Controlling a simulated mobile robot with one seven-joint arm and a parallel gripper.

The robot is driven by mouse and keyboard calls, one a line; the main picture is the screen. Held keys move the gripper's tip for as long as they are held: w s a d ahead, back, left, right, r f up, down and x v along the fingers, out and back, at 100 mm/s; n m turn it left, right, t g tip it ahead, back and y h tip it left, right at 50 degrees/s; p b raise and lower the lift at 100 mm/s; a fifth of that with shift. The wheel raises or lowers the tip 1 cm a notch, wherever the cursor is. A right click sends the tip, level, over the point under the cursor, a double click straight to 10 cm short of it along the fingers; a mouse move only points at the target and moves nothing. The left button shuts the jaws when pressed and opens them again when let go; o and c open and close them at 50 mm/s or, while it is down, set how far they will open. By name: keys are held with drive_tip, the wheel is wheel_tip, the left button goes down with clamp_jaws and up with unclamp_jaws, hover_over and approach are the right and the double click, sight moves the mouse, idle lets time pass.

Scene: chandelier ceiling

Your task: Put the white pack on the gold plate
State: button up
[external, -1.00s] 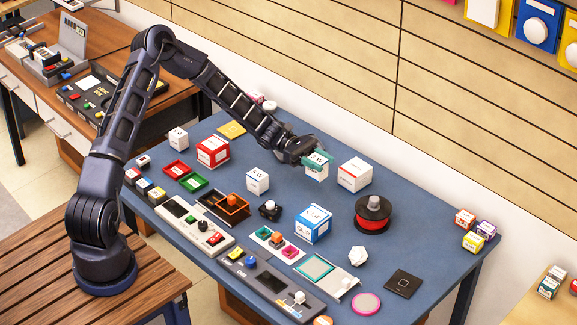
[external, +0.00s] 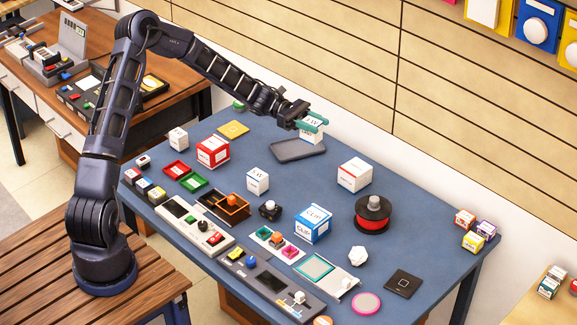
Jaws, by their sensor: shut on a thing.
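My gripper (external: 312,123), with teal fingers, is shut on a small white pack (external: 312,136) with dark print on it. The pack appears to be held up off the table, with a dark grey flat tray (external: 297,151) just below it in the picture. The gold plate is a flat yellow square (external: 232,129) on the blue table, well to the left of my gripper near the table's back left. Nothing lies on it. The upper part of the held pack is hidden by the fingers.
Other boxes stand on the table (external: 330,215): a white one (external: 178,139), a red and white one (external: 212,152), a small white one (external: 258,181), a larger white one (external: 354,174) and a blue one (external: 313,224). A red spool (external: 373,214) stands at the right.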

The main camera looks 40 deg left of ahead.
drive_tip(key=w+a+n+t+y, duration=0.1)
drive_tip(key=w+a+n+t, duration=0.15)
drive_tip(key=a, duration=0.65)
drive_tip(key=w+a+n+t, duration=0.1)
drive_tip(key=w+a+t, duration=0.2)
drive_tip(key=a, duration=0.6)
drive_tip(key=r+n+t+y, duration=0.1)
drive_tip(key=n+t+y, duration=0.3)
drive_tip(key=t, duration=0.1)
hover_over(237, 129)
wheel_tip(237, 129, down, 20)
drive_tip(key=shift+a+r, duration=0.1)
drive_tip(key=shift+r, duration=0.1)
drive_tip(key=shift+f, duration=0.1)
drive_tip(key=o, duration=1)
drive_tip(key=shift+c, duration=0.2)
